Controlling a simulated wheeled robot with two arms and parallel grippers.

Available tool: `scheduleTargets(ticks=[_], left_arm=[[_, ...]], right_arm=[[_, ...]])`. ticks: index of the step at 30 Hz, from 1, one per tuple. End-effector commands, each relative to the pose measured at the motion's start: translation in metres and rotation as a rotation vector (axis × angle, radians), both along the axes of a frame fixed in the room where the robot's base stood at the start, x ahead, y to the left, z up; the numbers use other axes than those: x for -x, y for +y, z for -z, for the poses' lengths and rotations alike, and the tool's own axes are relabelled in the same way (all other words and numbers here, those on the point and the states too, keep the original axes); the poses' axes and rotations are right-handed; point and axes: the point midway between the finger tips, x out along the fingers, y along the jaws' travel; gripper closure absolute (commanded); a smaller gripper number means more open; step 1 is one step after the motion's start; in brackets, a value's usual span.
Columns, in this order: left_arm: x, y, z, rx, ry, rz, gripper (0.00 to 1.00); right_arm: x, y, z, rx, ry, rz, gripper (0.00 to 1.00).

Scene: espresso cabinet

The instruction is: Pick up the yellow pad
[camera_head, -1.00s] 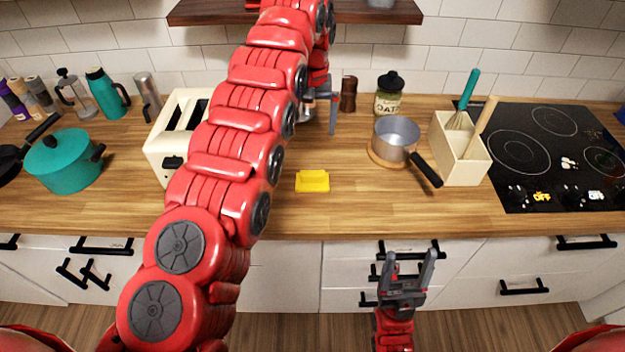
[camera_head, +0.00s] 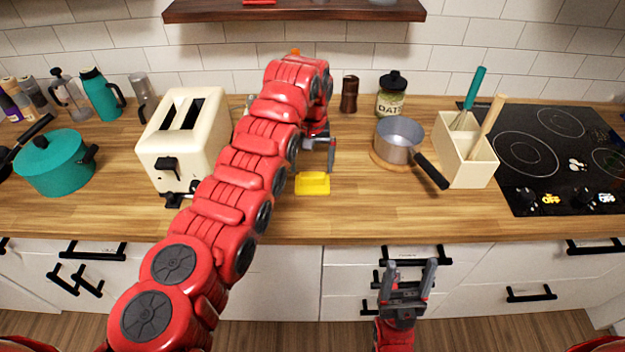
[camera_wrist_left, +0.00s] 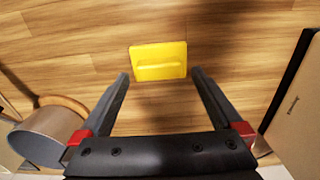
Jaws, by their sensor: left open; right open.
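The yellow pad (camera_head: 313,184) lies flat on the wooden counter near its front edge, in the middle of the head view. It has a raised ridge and also shows in the left wrist view (camera_wrist_left: 158,62), just beyond and between the fingertips. My left gripper (camera_wrist_left: 160,84) is open and empty, with a finger to each side below the pad. In the head view the left gripper (camera_head: 327,158) is partly hidden by its arm, behind the pad. My right gripper (camera_head: 408,275) is open and empty in front of the drawers, below counter level.
A cream toaster (camera_head: 183,145) stands left of my left arm. A saucepan (camera_head: 398,140) on a wooden trivet and a utensil box (camera_head: 466,160) stand to the right, beside the black cooktop (camera_head: 550,150). The counter around the pad is clear.

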Motion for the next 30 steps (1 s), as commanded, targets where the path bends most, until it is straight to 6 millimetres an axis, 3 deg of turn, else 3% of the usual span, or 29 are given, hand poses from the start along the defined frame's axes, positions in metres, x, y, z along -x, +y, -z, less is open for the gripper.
scheduleTargets(ticks=[6,16,24,26,30], left_arm=[[-0.002,-0.001,0.013,-0.001,0.004,0.0,0.0],[-0.007,-0.002,0.049,0.0,-0.001,0.0,0.0],[-0.007,-0.002,0.053,0.0,-0.003,0.001,0.0],[-0.007,-0.002,0.053,0.0,-0.003,0.001,0.07],[-0.007,-0.002,0.053,0.0,-0.003,0.0,0.32]], right_arm=[[0.0,0.0,-0.015,0.0,0.0,0.0,0.33],[0.0,0.0,-0.017,0.0,0.0,0.0,0.33],[0.0,0.0,-0.017,0.0,0.0,0.0,0.33],[0.0,0.0,-0.017,0.0,0.0,0.0,0.33],[0.0,0.0,-0.017,0.0,0.0,0.0,0.33]])
